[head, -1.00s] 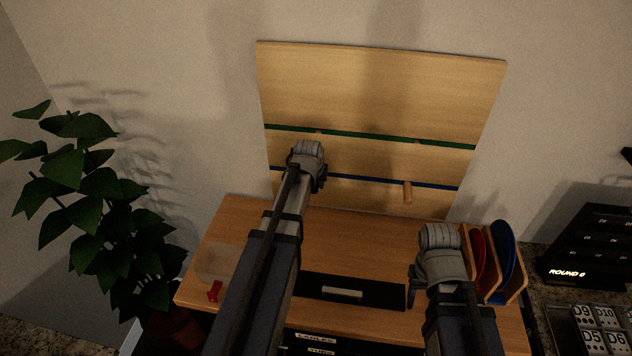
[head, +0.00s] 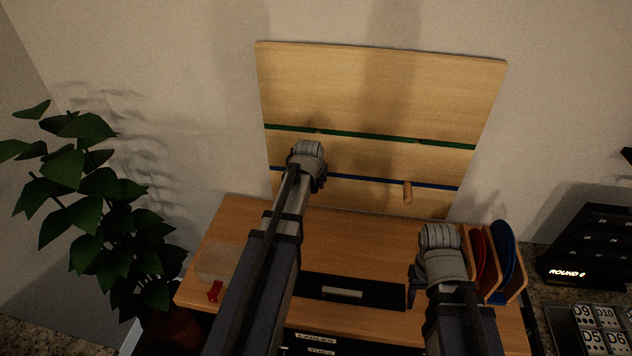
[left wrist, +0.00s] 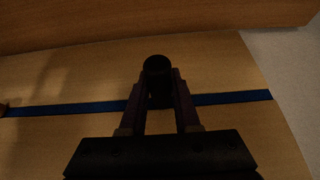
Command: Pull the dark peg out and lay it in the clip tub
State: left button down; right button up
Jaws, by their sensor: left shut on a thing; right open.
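In the left wrist view the dark peg (left wrist: 157,66) shows as a round dark end on the blue line of the wooden board. My left gripper (left wrist: 159,84) is shut on it, one finger on each side. In the head view my left gripper (head: 308,172) is at the board's lower left, and its own wrist hides the peg. The clip tub (head: 217,266) looks like a clear container at the table's left edge, with a red clip (head: 215,291) at its front. My right gripper (head: 415,283) is open over the table's right part; its fingers are mostly hidden.
The wooden board (head: 380,95) leans at the wall with a green and a blue line. A light wooden peg (head: 408,192) sticks out at right. A black drawer-like box (head: 350,291) lies between my arms. A rack with red and blue discs (head: 503,255) stands right; a plant (head: 85,180) stands left.

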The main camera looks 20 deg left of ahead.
pick_arm(q)
jog(key=shift+s+d, duration=0.25)
jog(key=shift+s, duration=0.8)
jog(key=shift+s+d, duration=0.25)
jog(key=shift+s, duration=0.75)
dwell(0.5)
jog(key=s, duration=0.2)
jog(key=s+d, duration=0.1)
jog(key=shift+s, duration=0.35)
dwell(0.4)
